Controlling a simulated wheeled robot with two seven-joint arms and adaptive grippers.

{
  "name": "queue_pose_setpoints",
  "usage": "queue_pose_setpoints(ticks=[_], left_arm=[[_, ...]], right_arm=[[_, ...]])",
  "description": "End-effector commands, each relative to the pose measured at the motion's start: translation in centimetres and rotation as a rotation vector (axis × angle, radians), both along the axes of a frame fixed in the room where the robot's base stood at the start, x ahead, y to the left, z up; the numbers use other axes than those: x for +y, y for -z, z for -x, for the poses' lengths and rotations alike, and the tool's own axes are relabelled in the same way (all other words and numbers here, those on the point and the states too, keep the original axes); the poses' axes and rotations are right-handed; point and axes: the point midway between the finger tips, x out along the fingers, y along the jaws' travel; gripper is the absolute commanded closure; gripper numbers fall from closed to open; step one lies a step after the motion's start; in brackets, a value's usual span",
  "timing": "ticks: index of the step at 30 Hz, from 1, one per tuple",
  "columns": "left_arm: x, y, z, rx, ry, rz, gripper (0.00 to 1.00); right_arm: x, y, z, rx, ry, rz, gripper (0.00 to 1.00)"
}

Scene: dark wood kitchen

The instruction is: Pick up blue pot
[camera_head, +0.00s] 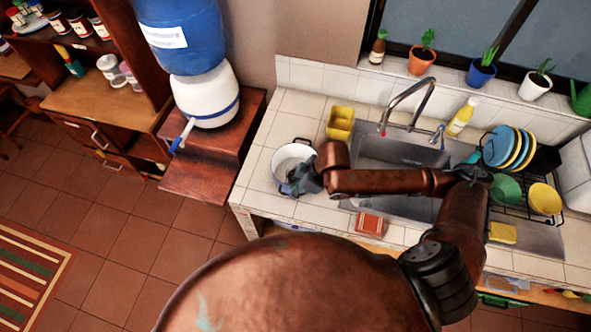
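A round pot (292,153), pale inside with a thin dark rim, stands on the tiled counter left of the sink. My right gripper (291,187) is at the pot's near right side, over its rim. It hides that part of the pot, and I cannot tell whether its fingers are open or shut on the rim. A small blue plant pot (481,75) with a green plant stands on the window sill at the back right, away from the gripper. My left gripper is not in view.
The sink (385,150) and its tap (408,100) lie right of the pot. A yellow holder (340,122) stands behind it. A dish rack with plates (502,147) is at the right. A water dispenser (205,95) stands left of the counter.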

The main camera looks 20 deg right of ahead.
Motion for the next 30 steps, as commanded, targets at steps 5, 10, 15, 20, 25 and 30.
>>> queue_pose_setpoints(ticks=[5, 10, 15, 20, 25, 30], left_arm=[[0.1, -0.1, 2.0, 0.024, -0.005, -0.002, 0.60], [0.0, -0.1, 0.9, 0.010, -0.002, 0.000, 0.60], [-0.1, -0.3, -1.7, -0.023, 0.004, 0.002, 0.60], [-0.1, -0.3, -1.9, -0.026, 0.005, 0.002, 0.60], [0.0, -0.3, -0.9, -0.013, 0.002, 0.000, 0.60], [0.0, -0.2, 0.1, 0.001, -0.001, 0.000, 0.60]], right_arm=[[1.3, 2.2, -0.5, 0.003, 0.000, -0.002, 0.87], [1.8, 4.0, -0.9, 0.001, 0.002, 0.000, 0.87], [1.9, 4.4, -1.0, 0.000, 0.001, 0.000, 0.87], [1.9, 4.3, -1.0, 0.000, 0.001, 0.000, 0.90], [1.9, 4.3, -1.0, 0.000, 0.001, 0.000, 1.00], [1.9, 4.3, -1.0, -0.001, 0.001, -0.001, 1.00]])
